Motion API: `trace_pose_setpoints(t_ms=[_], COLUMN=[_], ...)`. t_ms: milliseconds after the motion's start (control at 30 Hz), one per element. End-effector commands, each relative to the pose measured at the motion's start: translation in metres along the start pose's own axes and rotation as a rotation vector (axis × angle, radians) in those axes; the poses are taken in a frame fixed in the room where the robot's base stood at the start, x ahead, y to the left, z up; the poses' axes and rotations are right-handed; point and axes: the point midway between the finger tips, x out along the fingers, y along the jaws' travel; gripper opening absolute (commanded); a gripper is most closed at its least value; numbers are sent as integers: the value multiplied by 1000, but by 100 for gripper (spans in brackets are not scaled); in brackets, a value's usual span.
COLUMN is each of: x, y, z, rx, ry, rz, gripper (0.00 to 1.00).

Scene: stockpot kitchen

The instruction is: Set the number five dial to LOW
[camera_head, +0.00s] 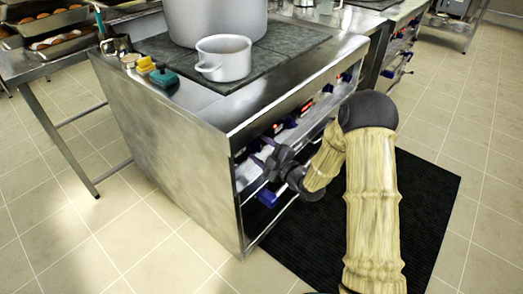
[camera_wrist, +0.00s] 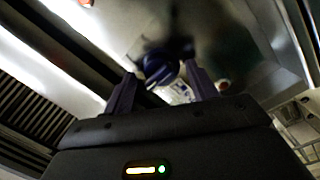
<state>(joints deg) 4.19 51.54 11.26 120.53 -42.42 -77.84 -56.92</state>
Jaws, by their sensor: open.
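The steel cooker (camera_head: 165,150) has a row of dark blue dials along its front panel, with small red marks beside them. One blue dial (camera_head: 290,122) shows clear of my arm in the head view. My gripper (camera_head: 262,158) is at the near end of the front panel. In the wrist view my gripper (camera_wrist: 159,72) is open, and a dark blue dial (camera_wrist: 163,66) shows between and just beyond its fingertips. I cannot tell whether the fingers touch it. Its number, its pointer and the LOW mark are not readable, and my gripper hides part of the panel in the head view.
A big stockpot (camera_head: 215,18) and a small pot (camera_head: 224,60) stand on the cooker top. Yellow (camera_head: 146,65) and teal (camera_head: 164,78) blocks sit at its left edge. A blue lower handle (camera_head: 268,197) is under my gripper. A black mat (camera_head: 420,190) covers the floor in front.

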Motion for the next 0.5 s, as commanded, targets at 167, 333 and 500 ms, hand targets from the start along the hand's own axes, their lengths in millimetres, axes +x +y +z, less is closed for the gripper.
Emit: trace_pose_setpoints(t_ms=[167,333,500], x=[0,0,0], y=[0,0,0], z=[0,0,0], rx=[0,0,2], ry=[0,1,1], rz=[-1,-1,-2], gripper=[52,18,14])
